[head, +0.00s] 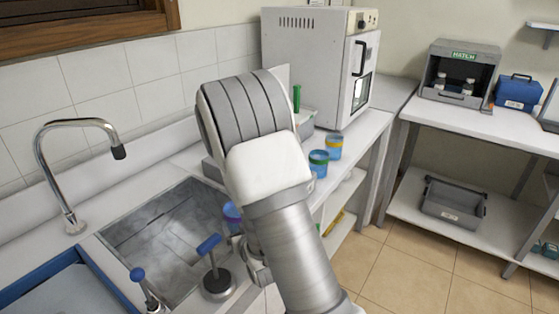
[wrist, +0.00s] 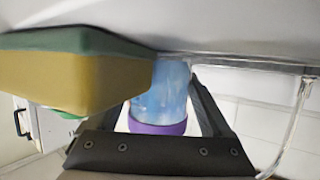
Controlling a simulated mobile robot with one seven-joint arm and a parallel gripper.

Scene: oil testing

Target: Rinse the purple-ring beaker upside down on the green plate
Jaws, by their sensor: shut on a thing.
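The purple-ring beaker (wrist: 168,95) is blue and stands between the two dark fingers of my gripper (wrist: 164,102), which is shut on it. Its purple ring lies on the side near my palm. I cannot make out a green plate in either view. A green and yellow block (wrist: 85,80), like a sponge, fills the left of the wrist view beside the beaker.
The grey sink (head: 165,235) lies left of my arm, with a curved faucet (head: 70,180) behind it. Blue-handled taps (head: 210,248) stand at its front.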

